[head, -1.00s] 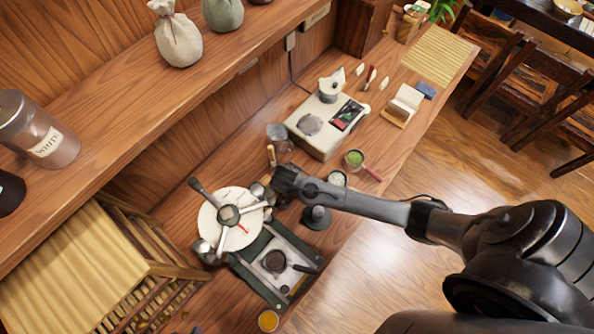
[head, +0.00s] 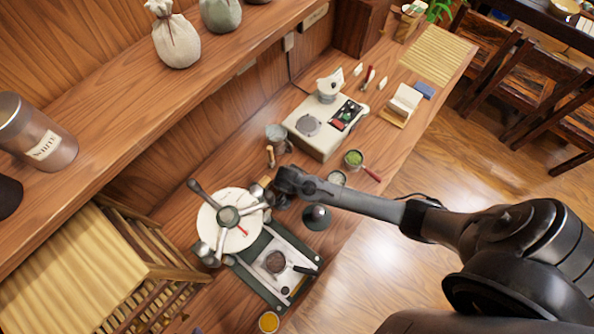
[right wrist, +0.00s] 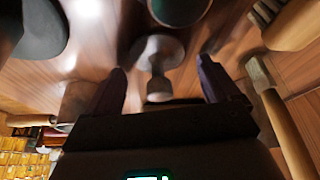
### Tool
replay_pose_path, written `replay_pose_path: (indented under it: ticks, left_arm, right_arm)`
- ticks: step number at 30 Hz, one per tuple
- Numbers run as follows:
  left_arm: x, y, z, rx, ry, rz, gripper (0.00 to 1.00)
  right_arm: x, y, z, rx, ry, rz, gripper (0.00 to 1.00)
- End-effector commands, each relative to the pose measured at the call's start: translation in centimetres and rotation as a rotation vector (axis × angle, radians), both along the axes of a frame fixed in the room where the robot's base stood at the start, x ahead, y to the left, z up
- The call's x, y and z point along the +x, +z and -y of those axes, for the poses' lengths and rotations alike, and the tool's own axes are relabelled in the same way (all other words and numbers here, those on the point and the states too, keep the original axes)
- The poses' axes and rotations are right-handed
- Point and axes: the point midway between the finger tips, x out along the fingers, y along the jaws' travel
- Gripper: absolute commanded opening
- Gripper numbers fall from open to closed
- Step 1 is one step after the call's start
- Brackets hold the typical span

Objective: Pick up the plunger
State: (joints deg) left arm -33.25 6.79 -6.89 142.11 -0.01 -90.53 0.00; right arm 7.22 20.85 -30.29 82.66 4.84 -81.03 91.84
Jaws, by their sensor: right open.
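My right gripper (head: 268,190) hangs over the counter beside the round white plate with metal spokes (head: 243,240). In the right wrist view my right gripper (right wrist: 162,70) is open, its two dark fingers apart. Between and beyond them is a pale grey piece with a round disc and a narrow knobbed stem (right wrist: 160,50), which looks like the plunger. It appears ungripped, with a gap to each finger. In the head view the wrist hides it or leaves it too small to tell apart. My left gripper is not in view.
A dark bell-shaped piece (head: 316,217) stands close right of the gripper. A wooden-handled tool (right wrist: 285,125) lies right of the fingers in the wrist view. A shelf edge overhangs at left.

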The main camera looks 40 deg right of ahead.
Motion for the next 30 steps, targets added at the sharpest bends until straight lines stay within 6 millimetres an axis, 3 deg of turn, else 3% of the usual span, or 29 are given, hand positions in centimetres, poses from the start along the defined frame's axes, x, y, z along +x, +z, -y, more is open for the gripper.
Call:
replay_pose_path:
  ticks: [2, 14, 23, 30]
  left_arm:
    - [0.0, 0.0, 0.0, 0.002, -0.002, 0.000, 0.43]
    - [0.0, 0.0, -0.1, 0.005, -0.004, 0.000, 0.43]
    - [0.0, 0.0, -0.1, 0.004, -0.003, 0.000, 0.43]
    - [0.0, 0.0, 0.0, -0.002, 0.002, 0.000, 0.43]
  right_arm:
    - [0.0, 0.0, 0.0, 0.000, 0.000, 0.000, 0.84]
    - [0.0, 0.0, 0.0, 0.000, 0.001, 0.000, 0.24]
    - [0.0, 0.2, 0.0, 0.000, 0.000, 0.000, 0.23]
    - [0.0, 1.8, 0.0, 0.001, 0.000, 0.002, 0.23]
